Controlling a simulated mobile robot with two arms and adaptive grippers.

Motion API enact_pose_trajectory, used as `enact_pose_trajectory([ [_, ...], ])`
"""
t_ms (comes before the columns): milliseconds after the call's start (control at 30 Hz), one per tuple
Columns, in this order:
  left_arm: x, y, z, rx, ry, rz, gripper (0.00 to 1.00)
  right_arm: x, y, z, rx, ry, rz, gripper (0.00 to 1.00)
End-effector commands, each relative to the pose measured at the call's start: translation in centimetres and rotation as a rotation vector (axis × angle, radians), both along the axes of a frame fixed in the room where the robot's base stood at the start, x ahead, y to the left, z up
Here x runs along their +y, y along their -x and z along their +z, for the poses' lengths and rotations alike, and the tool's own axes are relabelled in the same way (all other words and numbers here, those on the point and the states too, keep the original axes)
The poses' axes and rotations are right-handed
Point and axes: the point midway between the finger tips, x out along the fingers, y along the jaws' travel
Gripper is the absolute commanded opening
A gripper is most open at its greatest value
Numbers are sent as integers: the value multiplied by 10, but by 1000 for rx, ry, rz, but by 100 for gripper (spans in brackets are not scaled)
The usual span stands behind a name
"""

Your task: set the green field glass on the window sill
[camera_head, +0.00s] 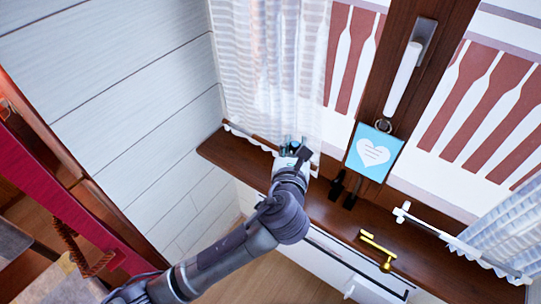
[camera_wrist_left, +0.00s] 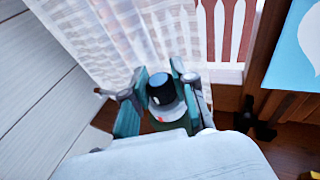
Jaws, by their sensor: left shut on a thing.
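My left gripper (camera_head: 292,146) is over the left part of the dark brown window sill (camera_head: 235,152), in front of the sheer curtain. In the left wrist view, its teal fingers (camera_wrist_left: 158,98) are shut on the green field glass (camera_wrist_left: 162,90). Its black end piece and pale ring stand up between the fingers, with a little green below. The rest of it is hidden by the fingers and the pale gripper body. I cannot tell whether it touches the sill. My right gripper is not in view.
A blue heart card (camera_head: 373,152) stands right of the gripper, near small black items (camera_head: 344,188). A gold object (camera_head: 378,250) lies further right on the sill. Sheer curtains hang left (camera_head: 275,70) and right (camera_head: 500,240). Bare sill shows between the black items and the gold object.

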Motion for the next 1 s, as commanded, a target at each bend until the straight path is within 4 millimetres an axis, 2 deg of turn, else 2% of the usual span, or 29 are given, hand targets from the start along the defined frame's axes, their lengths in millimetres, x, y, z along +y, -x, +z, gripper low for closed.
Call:
enact_pose_trajectory([
  [300, 35, -54, -36, -2, -2, 4, 0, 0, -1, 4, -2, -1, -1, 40],
  [500, 49, -76, -52, -3, 0, 1, 0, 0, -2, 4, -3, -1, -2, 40],
  [633, 52, -80, -60, -2, 1, 1, 0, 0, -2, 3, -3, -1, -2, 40],
  [833, 52, -79, -90, 0, 2, 1, 0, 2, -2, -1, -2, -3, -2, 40],
  [1000, 51, -79, -96, -3, 3, -1, 0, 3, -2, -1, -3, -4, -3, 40],
])
